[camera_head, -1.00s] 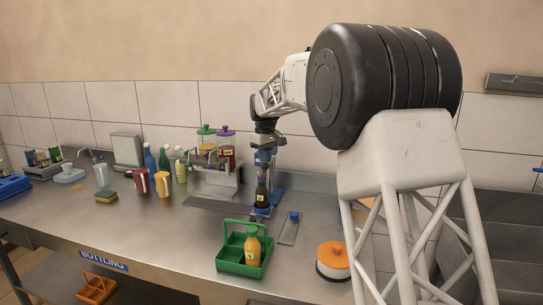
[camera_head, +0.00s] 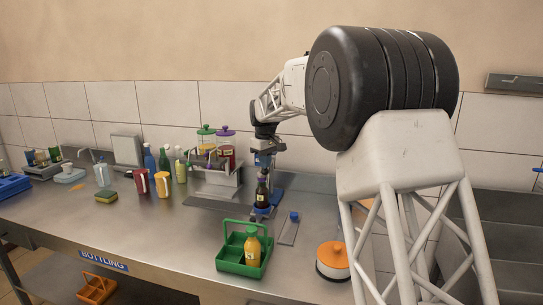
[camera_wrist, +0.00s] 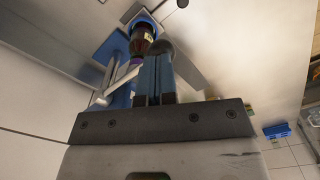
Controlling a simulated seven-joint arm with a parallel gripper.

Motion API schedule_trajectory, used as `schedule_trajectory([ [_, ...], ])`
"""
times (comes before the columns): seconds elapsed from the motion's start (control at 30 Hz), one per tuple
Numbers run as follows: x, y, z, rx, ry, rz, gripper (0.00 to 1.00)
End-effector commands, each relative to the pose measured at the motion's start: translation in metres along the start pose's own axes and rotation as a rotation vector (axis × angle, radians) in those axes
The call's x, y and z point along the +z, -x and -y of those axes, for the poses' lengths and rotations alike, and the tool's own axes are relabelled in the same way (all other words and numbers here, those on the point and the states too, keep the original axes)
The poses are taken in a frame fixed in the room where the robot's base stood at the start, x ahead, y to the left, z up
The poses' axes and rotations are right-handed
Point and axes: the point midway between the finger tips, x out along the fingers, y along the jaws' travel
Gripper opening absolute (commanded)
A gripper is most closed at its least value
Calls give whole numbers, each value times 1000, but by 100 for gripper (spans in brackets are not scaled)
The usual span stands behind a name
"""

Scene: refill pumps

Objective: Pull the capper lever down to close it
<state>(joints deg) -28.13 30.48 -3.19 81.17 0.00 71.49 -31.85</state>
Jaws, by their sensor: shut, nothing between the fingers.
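The blue capper (camera_head: 277,185) stands at the back of the steel counter, and its blue frame also shows in the wrist view (camera_wrist: 112,50). A dark bottle (camera_head: 262,192) with a pale label stands upright on its base; its dark top shows in the wrist view (camera_wrist: 143,38). A pale metal bar (camera_wrist: 118,86), possibly the lever, runs behind the fingers. A dark rounded knob (camera_wrist: 162,46) sits at the fingertips; I cannot tell whether they touch it. My gripper (camera_wrist: 155,62) is shut and empty, above the bottle. In the head view my wrist hides much of the capper's top.
A green carrier (camera_head: 231,262) holding a yellow bottle (camera_head: 252,248) stands in front. An orange-lidded tub (camera_head: 333,258) is to its right, and a small plate with a blue knob (camera_head: 289,229) lies near the capper.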

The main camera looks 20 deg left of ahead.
Motion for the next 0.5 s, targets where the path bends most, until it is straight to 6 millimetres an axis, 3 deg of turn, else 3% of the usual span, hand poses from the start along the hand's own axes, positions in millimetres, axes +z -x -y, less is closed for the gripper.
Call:
schedule_trajectory([
  [0.5, 0, -10, 0, -1, 0, 2, 0],
])
